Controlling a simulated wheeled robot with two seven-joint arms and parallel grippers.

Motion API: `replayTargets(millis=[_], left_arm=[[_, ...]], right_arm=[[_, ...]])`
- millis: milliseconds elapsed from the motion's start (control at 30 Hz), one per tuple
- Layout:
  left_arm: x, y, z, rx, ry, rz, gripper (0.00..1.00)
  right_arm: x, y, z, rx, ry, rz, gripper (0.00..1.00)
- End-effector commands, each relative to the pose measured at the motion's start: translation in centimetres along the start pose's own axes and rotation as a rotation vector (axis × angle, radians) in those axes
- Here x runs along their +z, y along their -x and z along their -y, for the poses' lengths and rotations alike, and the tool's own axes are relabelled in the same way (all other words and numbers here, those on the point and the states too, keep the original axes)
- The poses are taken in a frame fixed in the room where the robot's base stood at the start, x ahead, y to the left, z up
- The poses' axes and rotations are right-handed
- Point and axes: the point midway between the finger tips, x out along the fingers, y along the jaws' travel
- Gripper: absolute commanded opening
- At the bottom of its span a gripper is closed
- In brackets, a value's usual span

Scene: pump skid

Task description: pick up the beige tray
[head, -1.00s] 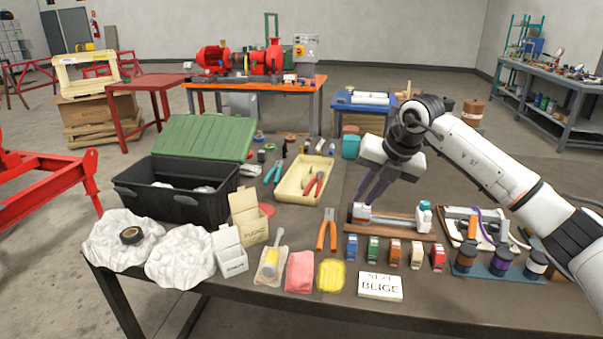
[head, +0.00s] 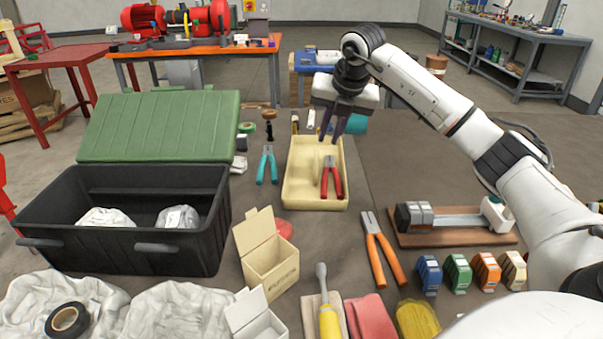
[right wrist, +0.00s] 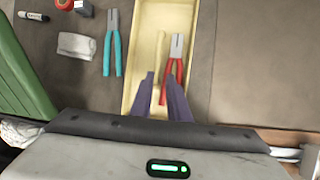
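The beige tray (head: 300,190) lies on the table right of the black case in the head view. Red-handled pliers (head: 331,178) lie in it. In the right wrist view the tray (right wrist: 144,45) also holds a thin pale tool (right wrist: 159,55). My right gripper (head: 328,138) is above the tray, pointing down, with its two purple fingers apart and nothing between them. In the right wrist view its fingers (right wrist: 160,92) show over the tray's near part, covering some of the tray and pliers. My left gripper is not in view.
Teal pliers (head: 267,165) lie just left of the tray. The black case (head: 130,240) with its green lid (head: 160,125) stands further left. A small beige box (head: 268,262) and orange pliers (head: 376,248) are nearer. Bare table (head: 400,180) lies right of the tray.

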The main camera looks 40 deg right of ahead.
Motion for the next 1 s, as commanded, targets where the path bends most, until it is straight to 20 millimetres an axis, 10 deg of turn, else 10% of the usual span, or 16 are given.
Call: replayTargets(millis=[1000], left_arm=[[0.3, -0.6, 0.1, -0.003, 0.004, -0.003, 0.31]], right_arm=[[0.3, -11.2, -0.1, 0.001, 0.001, -0.001, 0.15]])
